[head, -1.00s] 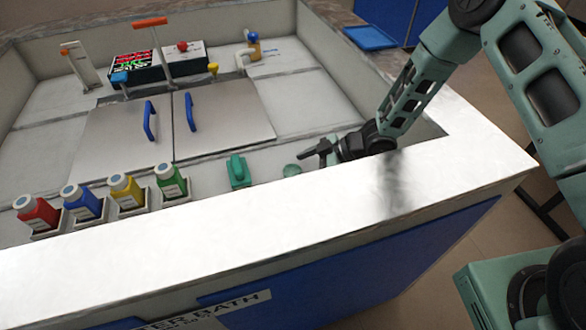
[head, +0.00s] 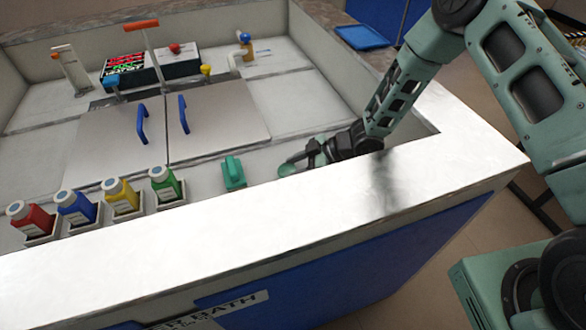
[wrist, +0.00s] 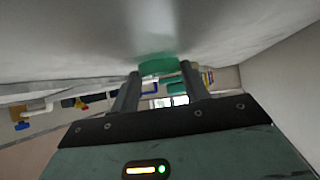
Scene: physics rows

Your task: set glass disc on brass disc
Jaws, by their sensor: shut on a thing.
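The glass disc is a small green translucent round piece (head: 286,169) low in the basin, just behind its front rim. My gripper (head: 294,164) reaches in from the right and is shut on it. In the wrist view the green disc (wrist: 157,64) sits between the two fingertips of my gripper (wrist: 161,72). The disc's near edge is partly hidden by the fingers. I cannot make out the brass disc in either view.
A teal block (head: 234,172) stands left of my gripper. Several coloured bottles (head: 121,196) stand in holders farther left. Two lids with blue handles (head: 184,114) lie behind. The white front rim (head: 270,226) runs close in front of my gripper.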

